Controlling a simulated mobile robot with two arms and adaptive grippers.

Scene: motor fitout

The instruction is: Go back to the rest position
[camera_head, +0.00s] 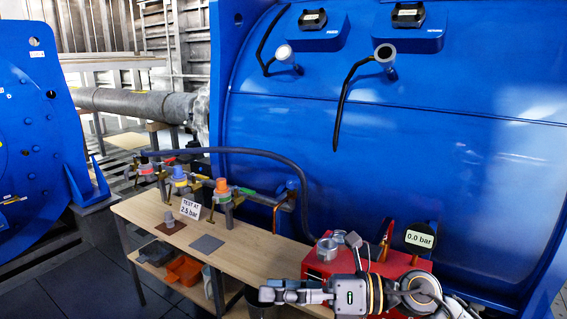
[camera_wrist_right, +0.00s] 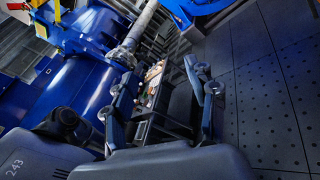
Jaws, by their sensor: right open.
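My right gripper (camera_head: 272,291) is low in the head view, in front of the wooden bench's near right end. Its fingers point left. In the right wrist view the same gripper (camera_wrist_right: 161,88) has its two fingers wide apart with nothing between them. The bench shows small and far off behind that gap. My left gripper is in neither view.
The wooden bench (camera_head: 258,255) carries valves (camera_head: 222,187), a "TEST AT 2.5 bar" sign (camera_head: 190,209) and a red pump box (camera_head: 330,262) with a "0.0 bar" display (camera_head: 419,239). My right arm overlaps the box in view. A large blue housing (camera_head: 430,150) stands behind. Dark floor (camera_wrist_right: 265,90) is clear.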

